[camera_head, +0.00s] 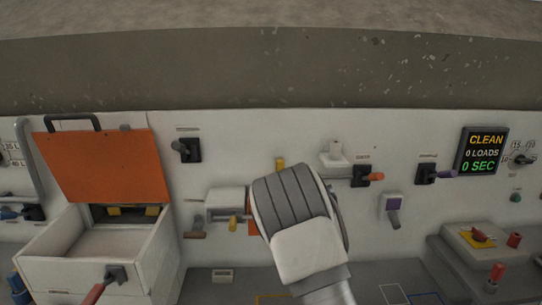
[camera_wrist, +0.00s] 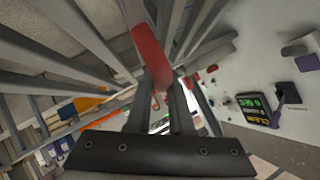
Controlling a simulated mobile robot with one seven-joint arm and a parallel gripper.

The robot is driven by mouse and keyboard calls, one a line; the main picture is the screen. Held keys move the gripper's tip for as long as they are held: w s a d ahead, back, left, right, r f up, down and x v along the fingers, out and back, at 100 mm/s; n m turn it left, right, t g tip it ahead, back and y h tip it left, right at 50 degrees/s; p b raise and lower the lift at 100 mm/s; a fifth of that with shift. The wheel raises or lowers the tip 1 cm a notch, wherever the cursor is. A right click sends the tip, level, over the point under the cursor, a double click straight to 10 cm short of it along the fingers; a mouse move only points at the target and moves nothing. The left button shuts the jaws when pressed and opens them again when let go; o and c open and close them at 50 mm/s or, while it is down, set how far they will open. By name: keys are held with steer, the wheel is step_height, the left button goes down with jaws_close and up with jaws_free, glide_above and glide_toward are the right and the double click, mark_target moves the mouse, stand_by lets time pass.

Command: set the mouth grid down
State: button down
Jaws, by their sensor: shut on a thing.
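The mouth grid (camera_wrist: 82,35) fills the upper part of the wrist view as a set of long grey bars with a red handle (camera_wrist: 150,52). My gripper (camera_wrist: 158,92) is shut on the red handle, with its two dark fingers on either side of it. The grid is held close in front of the wrist camera, tilted across the picture. In the head view my own arm covers the middle of the panel, and neither the gripper jaws nor the grid can be seen there. Whether the grid touches anything is hidden.
An open box with a raised orange lid (camera_head: 104,165) stands at left. A display (camera_head: 482,151) reads CLEAN, 0 LOADS, 0 SEC. Orange (camera_head: 370,176) and purple (camera_head: 438,174) levers stick out of the white panel. The grey ledge (camera_head: 368,278) carries coloured outlines; a raised block (camera_head: 480,245) stands at right.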

steer(key=w+a+r+n+t+y, duration=0.3)
steer(key=w+a+n+y, duration=0.25)
steer(key=w+a, duration=0.35)
steer(key=w+a+r+n+t+y, duration=0.3)
steer(key=w+a+n+t+y, duration=0.15)
steer(key=w+a+n, duration=0.35)
step_height(320, 180, down, 7)
steer(key=s+a, duration=0.1)
steer(key=s, duration=0.1)
steer(key=shift+s+f+g+y, duration=0.15)
steer(key=shift+g+y, duration=0.2)
steer(key=shift+y, duration=0.05)
